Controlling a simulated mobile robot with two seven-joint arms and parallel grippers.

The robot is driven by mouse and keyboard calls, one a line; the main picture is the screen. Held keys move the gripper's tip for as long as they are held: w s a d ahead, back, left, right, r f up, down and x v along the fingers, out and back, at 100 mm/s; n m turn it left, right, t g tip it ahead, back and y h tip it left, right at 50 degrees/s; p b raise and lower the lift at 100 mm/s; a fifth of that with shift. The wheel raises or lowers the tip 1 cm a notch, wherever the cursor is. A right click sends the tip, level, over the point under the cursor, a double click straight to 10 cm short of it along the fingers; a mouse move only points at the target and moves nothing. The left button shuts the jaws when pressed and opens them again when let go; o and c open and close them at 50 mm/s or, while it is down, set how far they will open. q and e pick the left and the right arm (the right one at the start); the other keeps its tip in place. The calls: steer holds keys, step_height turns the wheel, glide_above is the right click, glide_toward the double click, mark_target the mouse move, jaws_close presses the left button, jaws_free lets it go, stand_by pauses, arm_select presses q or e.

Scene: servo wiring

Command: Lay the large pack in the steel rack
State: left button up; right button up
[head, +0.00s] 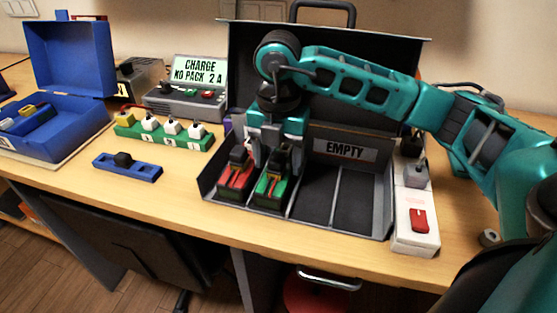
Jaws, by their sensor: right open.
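A dark grey steel rack (388,212) with a raised back stands on the wooden table, divided into several bays. A red pack (236,184) lies in its leftmost bay, and a green pack (271,188) with dark and red parts lies in the bay beside it. The two bays to the right are bare, below an "EMPTY" sign. I cannot tell which pack is the large one. My right gripper (268,158) points down, open, at the green pack's rear end; whether it touches is unclear. It partly hides both packs' rear ends. My left gripper is out of view.
A blue open box (98,135) stands at the left. A blue bar (127,167) and a green strip with white plugs (165,136) lie left of the rack. A charger (187,102) reads "CHARGE NO PACK 2A". A white power strip (416,232) with a red switch is at right.

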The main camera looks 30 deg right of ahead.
step_height(320, 180, up, 6)
steer(key=shift+r, duration=0.25)
stand_by(0.5)
